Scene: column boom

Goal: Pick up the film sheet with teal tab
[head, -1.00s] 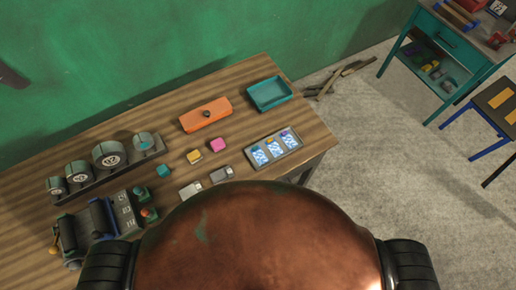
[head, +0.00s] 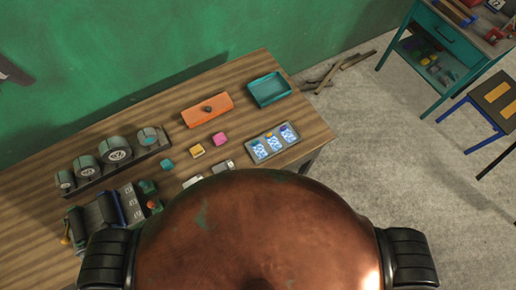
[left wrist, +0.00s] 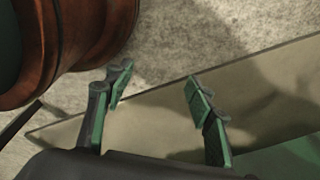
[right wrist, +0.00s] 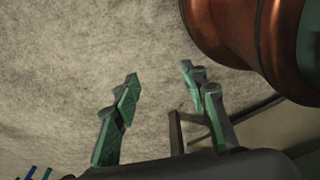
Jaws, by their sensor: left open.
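Several film sheets with blue-and-white patterns lie side by side in a shallow grey tray (head: 294,143) near the table's right end. The left sheet (head: 260,152) seems to carry a teal tab, though it is tiny. The middle sheet (head: 274,145) has an orange tab and the right sheet (head: 288,136) a purple-blue one. My left gripper (left wrist: 155,88) is open and empty over floor and a flat pale surface in the left wrist view. My right gripper (right wrist: 160,85) is open and empty over bare floor in the right wrist view. Neither gripper shows in the head view.
An orange box (head: 207,109) and an empty teal tray (head: 269,90) stand behind the film tray. Small pink (head: 220,138) and yellow (head: 197,151) blocks lie to its left. A teal cart (head: 440,55) stands apart at right.

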